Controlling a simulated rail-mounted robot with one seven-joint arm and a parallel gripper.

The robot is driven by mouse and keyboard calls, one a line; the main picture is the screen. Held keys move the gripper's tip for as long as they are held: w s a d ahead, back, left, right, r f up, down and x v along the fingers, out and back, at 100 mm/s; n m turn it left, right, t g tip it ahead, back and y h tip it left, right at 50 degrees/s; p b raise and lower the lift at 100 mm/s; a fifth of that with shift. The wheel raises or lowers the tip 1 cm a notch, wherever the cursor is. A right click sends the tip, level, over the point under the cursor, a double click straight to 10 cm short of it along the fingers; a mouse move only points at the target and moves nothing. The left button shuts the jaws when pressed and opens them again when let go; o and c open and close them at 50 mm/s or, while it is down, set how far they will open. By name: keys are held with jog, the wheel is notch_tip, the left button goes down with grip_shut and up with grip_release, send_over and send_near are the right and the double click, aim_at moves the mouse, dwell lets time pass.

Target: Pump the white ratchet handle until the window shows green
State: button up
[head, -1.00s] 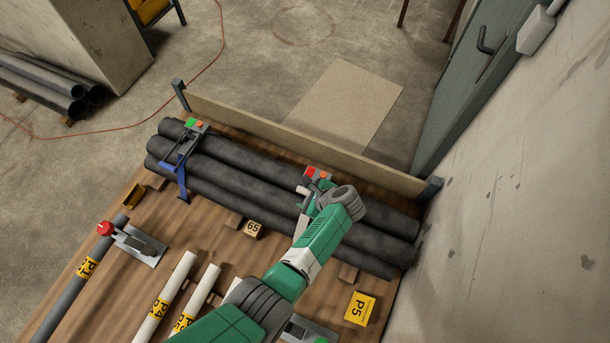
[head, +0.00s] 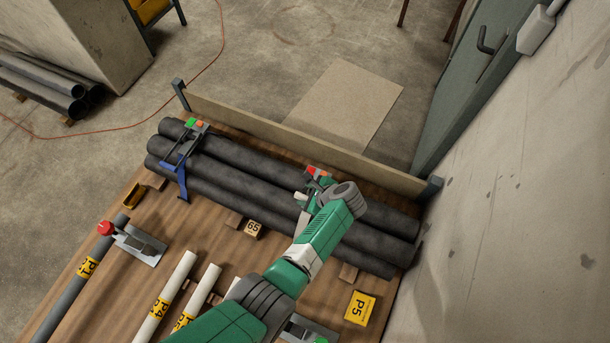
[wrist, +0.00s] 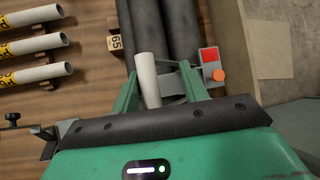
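The white ratchet handle (wrist: 147,78) stands between the fingers of my gripper (wrist: 158,88) in the wrist view, close to the left finger, with a gap to the right finger. My gripper is open around it. In the head view a bit of the white handle (head: 300,196) shows left of my wrist, which hides most of the gripper. The ratchet's window (wrist: 209,55) is red, with an orange knob (wrist: 218,75) beside it. The red window also shows in the head view (head: 311,170). The ratchet sits over the dark pipes (head: 245,184).
A low board (head: 290,140) runs behind the pipes. White pipes (head: 165,300) lie at the front. A concrete wall (head: 510,200) stands at right.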

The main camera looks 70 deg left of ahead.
jog(key=shift+w+a+r+b, duration=0.35)
jog(key=shift+w+a, duration=0.2)
jog(key=shift+w+a+r+b, duration=0.35)
jog(key=shift+w+a, duration=0.15)
jog(key=shift+a, duration=0.05)
jog(key=shift+w, duration=0.1)
jog(key=w+a+b, duration=0.2)
jog(key=shift+a+r+b, duration=0.15)
jog(key=shift+r+b, duration=0.2)
